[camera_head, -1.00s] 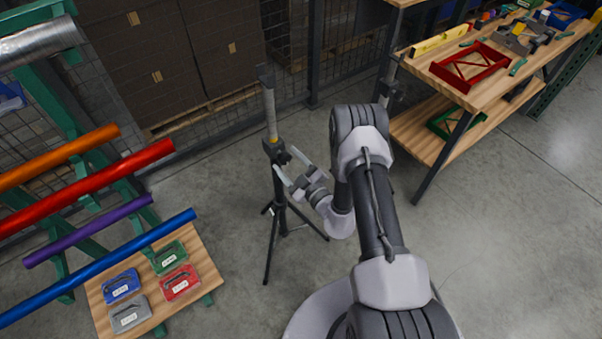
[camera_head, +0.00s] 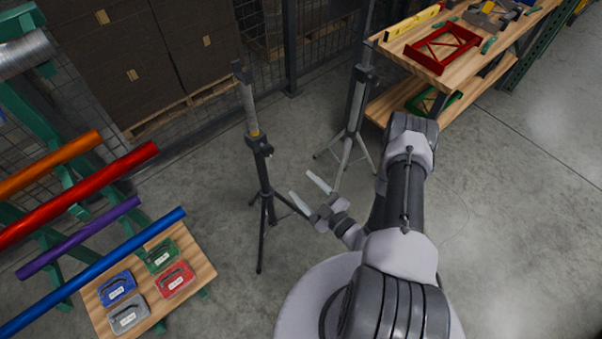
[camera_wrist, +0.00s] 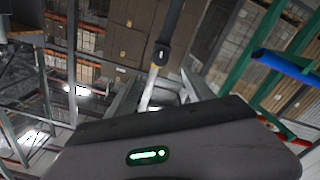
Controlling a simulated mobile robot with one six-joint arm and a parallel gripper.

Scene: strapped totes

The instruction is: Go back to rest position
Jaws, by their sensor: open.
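My gripper (camera_head: 307,188) is open and empty in the head view. Its two pale fingers point up and left over the bare floor. It is apart from the black tripod stand (camera_head: 262,160) to its left and the second tripod stand (camera_head: 352,115) behind it. In the wrist view a tripod stand's pole (camera_wrist: 160,60) rises in front of my gripper, whose dark body fills the lower part; the fingers (camera_wrist: 165,92) show only partly there.
A green rack at left holds orange, red (camera_head: 80,192), purple and blue (camera_head: 100,268) tubes. Below, a wooden board (camera_head: 195,262) carries several coloured cases. A workbench (camera_head: 478,40) with a red frame (camera_head: 442,48) stands at upper right. Floor at right is clear.

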